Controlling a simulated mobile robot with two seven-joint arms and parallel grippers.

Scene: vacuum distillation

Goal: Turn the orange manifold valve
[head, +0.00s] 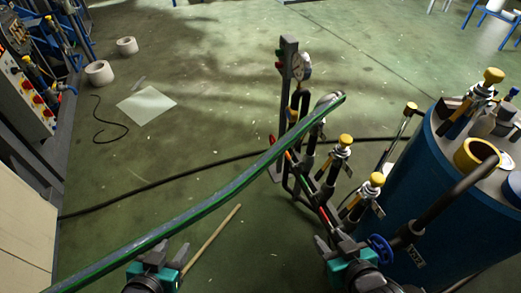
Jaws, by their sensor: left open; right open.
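A dark pipe manifold (301,185) stands at the centre right, with a gauge on its upright post. Several yellow-orange knobs top its valves, one at the upper valve (346,140) and one at the lower valve (377,179). A small orange-red part (289,157) shows on the manifold's left pipe. I cannot tell which of these is the orange manifold valve. My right gripper (331,243) is open at the bottom, just below the manifold's near end, apart from the knobs. My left gripper (166,256) is open and empty at the bottom left, far from the manifold.
A green-edged grey hose (215,205) crosses diagonally from bottom left to the manifold. A blue drum (425,165) with valves and tape rolls stands at right. A blue handwheel (381,248) is beside my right gripper. A control panel (30,95) stands left. Floor behind is mostly clear.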

